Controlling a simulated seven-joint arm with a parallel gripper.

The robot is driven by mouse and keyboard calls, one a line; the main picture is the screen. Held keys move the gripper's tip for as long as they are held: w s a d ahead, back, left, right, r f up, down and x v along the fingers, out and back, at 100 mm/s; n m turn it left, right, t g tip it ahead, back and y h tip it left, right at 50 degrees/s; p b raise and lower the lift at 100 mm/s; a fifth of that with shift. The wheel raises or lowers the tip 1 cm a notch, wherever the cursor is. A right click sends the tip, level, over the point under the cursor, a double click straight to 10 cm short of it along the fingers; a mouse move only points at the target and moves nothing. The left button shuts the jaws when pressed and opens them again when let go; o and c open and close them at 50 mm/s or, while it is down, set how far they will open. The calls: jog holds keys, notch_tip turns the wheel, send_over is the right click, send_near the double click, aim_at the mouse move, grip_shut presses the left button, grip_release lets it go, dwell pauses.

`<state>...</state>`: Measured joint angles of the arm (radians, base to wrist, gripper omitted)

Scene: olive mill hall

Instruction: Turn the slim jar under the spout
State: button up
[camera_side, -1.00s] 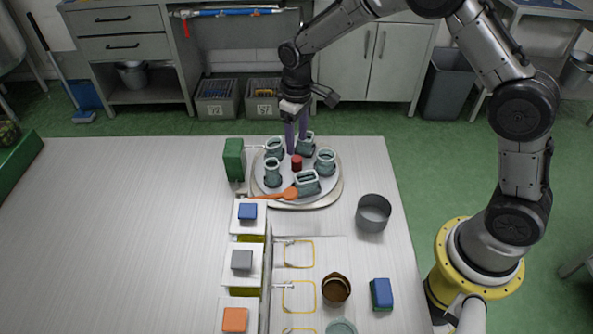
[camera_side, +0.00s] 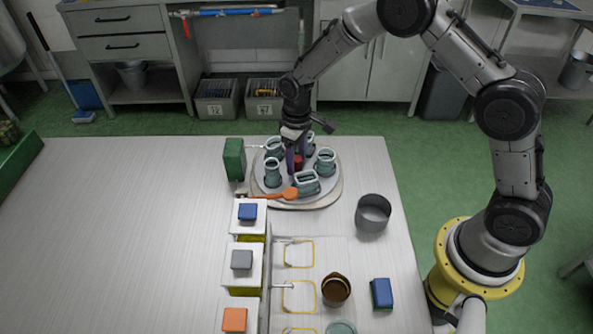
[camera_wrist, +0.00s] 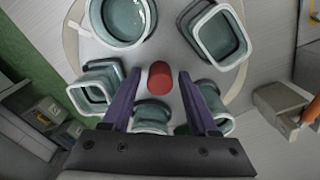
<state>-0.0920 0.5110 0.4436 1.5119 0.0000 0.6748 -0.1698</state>
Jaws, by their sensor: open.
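A grey round turntable (camera_side: 327,184) carries several teal jars around a red knob (camera_side: 298,162). One narrow-looking jar (camera_side: 272,175) stands at its front left; I cannot tell for sure which jar is the slim one. A green box (camera_side: 234,160) stands at the left, with a thin pale spout (camera_side: 255,147) reaching toward the back-left jar (camera_side: 273,146). My gripper (camera_wrist: 158,88) is open, its purple fingers pointing down on either side of the red knob (camera_wrist: 160,77). I cannot tell whether they touch it. My fingers and wrist partly hide the back jars.
An orange pointer (camera_side: 290,193) lies at the turntable's front edge. A grey round tin (camera_side: 373,213) stands to the right. White blocks with blue (camera_side: 248,211), grey (camera_side: 241,260) and orange (camera_side: 234,319) tops stand in front. The table's left side is clear.

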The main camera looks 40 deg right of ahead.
aim_at(297, 158)
jog(key=shift+c, duration=0.2)
grip_shut()
jog(key=m, duration=0.7)
jog(key=shift+c, duration=0.2)
grip_release()
jog(key=shift+r, duration=4)
